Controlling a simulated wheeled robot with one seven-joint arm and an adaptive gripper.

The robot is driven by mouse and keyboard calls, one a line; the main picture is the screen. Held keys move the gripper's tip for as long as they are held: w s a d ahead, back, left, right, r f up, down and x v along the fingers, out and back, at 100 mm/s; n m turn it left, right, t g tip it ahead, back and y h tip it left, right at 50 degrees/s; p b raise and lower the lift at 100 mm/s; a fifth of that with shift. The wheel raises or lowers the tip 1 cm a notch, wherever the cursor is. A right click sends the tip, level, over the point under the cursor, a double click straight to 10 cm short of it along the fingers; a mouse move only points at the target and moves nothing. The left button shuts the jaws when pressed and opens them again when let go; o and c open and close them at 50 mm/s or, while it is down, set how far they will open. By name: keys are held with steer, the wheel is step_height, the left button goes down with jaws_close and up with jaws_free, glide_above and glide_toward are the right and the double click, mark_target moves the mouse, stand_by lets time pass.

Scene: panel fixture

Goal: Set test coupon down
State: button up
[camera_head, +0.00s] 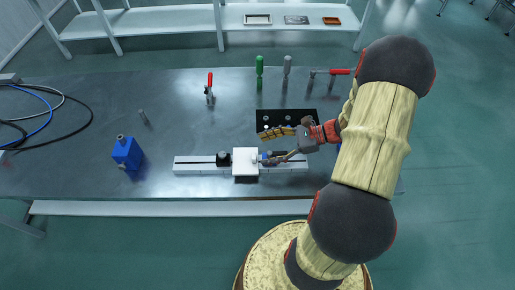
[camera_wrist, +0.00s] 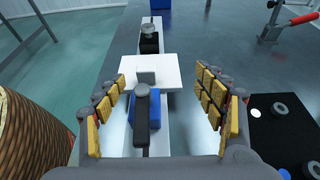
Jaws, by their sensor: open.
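A white square plate (camera_head: 246,162) lies across a light rail (camera_head: 190,166) on the bench. In the wrist view a small grey block (camera_wrist: 147,77) rests on the near part of the white plate (camera_wrist: 172,74); I cannot tell for sure whether plate or block is the test coupon. My gripper (camera_head: 268,146) is open at the plate's right side. In the wrist view my gripper (camera_wrist: 162,88) has its yellow-padded fingers spread on both sides of a blue block with a dark clamp arm (camera_wrist: 147,122), touching neither visibly. A black clamp (camera_wrist: 149,42) stands beyond the plate.
A blue block (camera_head: 126,152) stands at left near cables (camera_head: 45,110). Red-handled clamps (camera_head: 210,88) and green and grey screwdrivers (camera_head: 259,70) are at the back.

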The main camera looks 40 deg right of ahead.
steer(key=p+v, duration=0.2)
steer(key=v, duration=0.5)
steer(key=shift+s+d+r, duration=0.15)
steer(key=shift+s, duration=0.05)
steer(key=s+a+r+n+h, duration=0.2)
steer(key=a+r+n+h, duration=0.1)
steer(key=a+r+n, duration=0.4)
steer(key=s+a+r+n+g+h, duration=0.1)
steer(key=s+a+r+n+h, duration=0.1)
steer(key=a+r+n+h, duration=0.2)
steer(key=s+a+r+n+g+h, duration=0.1)
steer(key=a+r+n+h, duration=0.3)
steer(key=a+r+n, duration=0.6)
steer(key=shift+s+r+n, duration=0.55)
steer(key=shift+r+n, duration=0.05)
steer(key=shift+n, duration=1.3)
